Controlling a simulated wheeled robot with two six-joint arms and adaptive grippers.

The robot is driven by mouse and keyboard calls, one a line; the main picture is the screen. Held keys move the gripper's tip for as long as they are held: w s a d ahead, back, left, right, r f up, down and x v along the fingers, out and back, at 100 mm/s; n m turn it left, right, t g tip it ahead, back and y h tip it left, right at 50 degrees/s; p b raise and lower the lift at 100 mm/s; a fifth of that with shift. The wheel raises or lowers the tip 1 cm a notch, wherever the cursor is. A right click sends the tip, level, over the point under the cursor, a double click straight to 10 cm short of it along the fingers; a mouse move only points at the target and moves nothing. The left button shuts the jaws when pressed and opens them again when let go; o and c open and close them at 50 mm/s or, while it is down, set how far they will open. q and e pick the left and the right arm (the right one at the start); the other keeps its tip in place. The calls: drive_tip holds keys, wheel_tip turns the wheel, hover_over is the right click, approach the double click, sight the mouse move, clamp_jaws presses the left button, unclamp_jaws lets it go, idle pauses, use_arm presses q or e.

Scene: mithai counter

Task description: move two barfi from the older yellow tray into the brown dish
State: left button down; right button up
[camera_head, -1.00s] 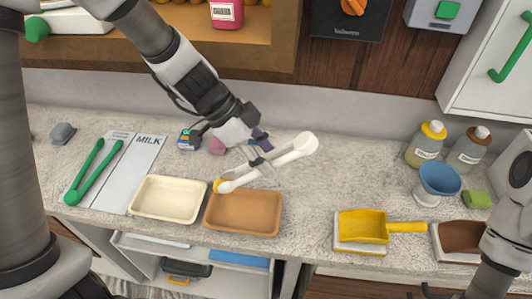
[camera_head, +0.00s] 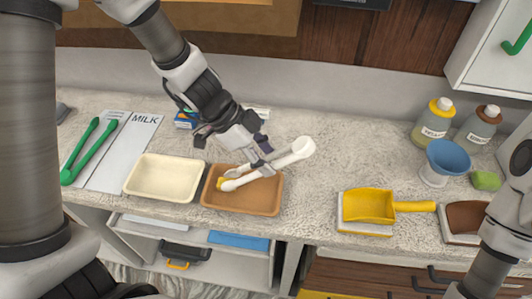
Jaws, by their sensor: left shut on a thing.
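My left gripper (camera_head: 262,163) is shut on a pair of white tongs (camera_head: 292,154). A small yellow piece (camera_head: 221,184), likely a barfi, is at the tongs' tips. The tips are over the left side of the brown dish (camera_head: 244,208); I cannot tell whether the piece touches its floor. The rest of the dish looks empty. An empty pale cream tray (camera_head: 165,196) stands just left of it. I cannot make out a yellow tray holding barfi. Of my right arm only links show at the lower right; its gripper is out of view.
Green tongs (camera_head: 88,153) lie on the left by a milk sheet (camera_head: 128,155). A yellow scoop (camera_head: 369,205), a blue funnel cup (camera_head: 447,157) and bottles (camera_head: 433,122) stand on the right. The counter between dish and scoop is clear.

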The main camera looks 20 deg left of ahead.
use_arm(q)
drive_tip(key=c, duration=1)
unclamp_jaws()
drive_tip(key=shift+r, duration=0.1)
wheel_tip(320, 180, up, 10)
drive_tip(key=p, duration=0.5)
drive_tip(key=shift+s, duration=0.1)
drive_tip(key=c, duration=0.9)
